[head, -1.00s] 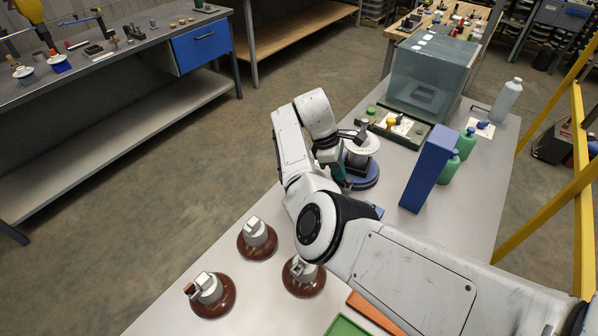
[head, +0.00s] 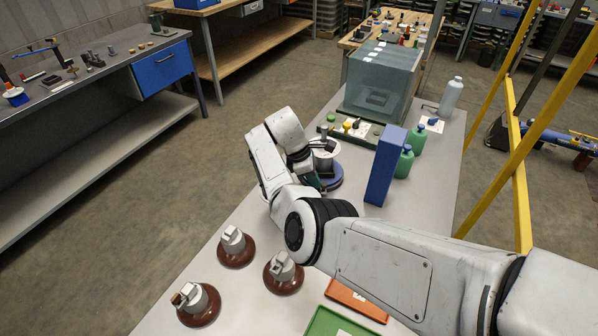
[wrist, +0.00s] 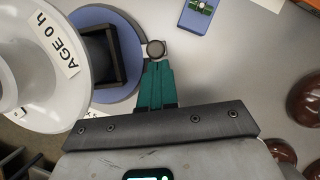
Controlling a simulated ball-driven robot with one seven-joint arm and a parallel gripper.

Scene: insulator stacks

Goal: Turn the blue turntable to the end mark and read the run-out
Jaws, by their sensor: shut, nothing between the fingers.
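The blue turntable (head: 331,184) stands on the bench in the head view, partly behind my arm, with a white ribbed insulator (head: 322,146) on it. In the wrist view the turntable (wrist: 127,88) shows as a blue disc, largely covered by the insulator (wrist: 40,88), whose label reads "AGE 0 h". A round grey peg (wrist: 156,49) shows by the disc's right edge. My gripper (wrist: 158,66) has its teal fingers together and empty, right behind the peg; I cannot tell if they touch it. No run-out reading or end mark is legible.
A blue upright box (head: 386,166) and green bottles (head: 404,161) stand right of the turntable. A clear case (head: 378,85) is behind it. Brown-based insulators (head: 236,250) stand at the front left. A blue device (wrist: 199,12) lies beyond the peg.

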